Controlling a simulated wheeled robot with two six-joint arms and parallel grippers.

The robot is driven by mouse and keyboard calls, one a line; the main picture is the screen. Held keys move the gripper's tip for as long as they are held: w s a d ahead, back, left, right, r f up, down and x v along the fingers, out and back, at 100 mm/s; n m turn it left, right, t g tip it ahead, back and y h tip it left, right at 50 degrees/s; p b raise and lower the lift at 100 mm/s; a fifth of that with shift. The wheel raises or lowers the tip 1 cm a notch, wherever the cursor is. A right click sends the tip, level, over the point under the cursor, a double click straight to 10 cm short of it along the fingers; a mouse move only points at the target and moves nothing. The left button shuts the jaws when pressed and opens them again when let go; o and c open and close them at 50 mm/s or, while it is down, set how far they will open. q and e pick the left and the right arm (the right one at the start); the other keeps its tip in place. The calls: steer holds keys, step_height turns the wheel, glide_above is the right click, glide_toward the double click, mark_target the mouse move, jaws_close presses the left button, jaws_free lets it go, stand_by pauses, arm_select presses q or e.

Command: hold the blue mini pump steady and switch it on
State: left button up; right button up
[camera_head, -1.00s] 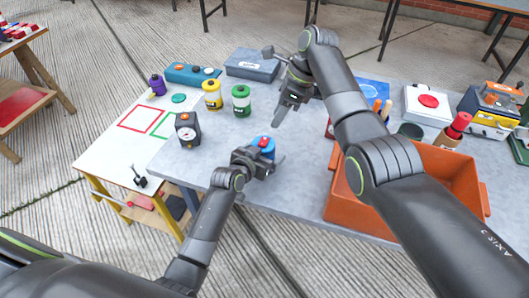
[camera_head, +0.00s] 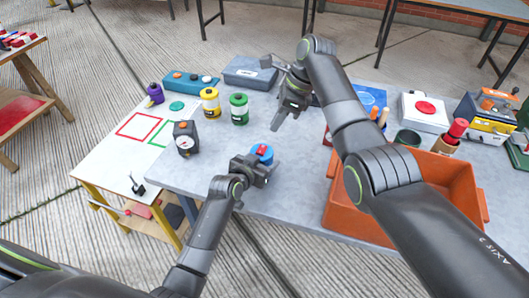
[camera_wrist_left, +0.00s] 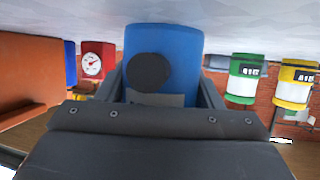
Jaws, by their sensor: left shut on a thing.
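The blue mini pump (camera_head: 265,151), with a red part on top, stands near the front edge of the grey table. My left gripper (camera_head: 259,165) is shut on it from the front.
An orange bin (camera_head: 334,200) stands right of the pump. A dark gauge box (camera_head: 186,138) is to its left. Yellow (camera_head: 210,102) and green (camera_head: 239,108) canisters stand behind. The table between pump and canisters is clear.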

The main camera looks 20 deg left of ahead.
steer(key=n, duration=0.4)
steer(key=shift+w+d+r+y, duration=0.1)
steer(key=shift+d+r+y, duration=0.1)
steer(key=shift+y, duration=0.2)
jaws_close()
steer(key=d+n+y, duration=0.1)
steer(key=n, duration=0.8)
steer(key=d+r+n+y, duration=0.1)
steer(key=d+n, duration=0.1)
steer(key=n, duration=0.8)
steer(key=d+r+n+t+y, duration=0.1)
steer(key=n+y, duration=0.1)
steer(key=n, duration=0.7)
steer(key=shift+s+d+r+n, duration=0.15)
steer(key=shift+s+r+n, duration=0.1)
steer(key=shift+s+n, duration=0.15)
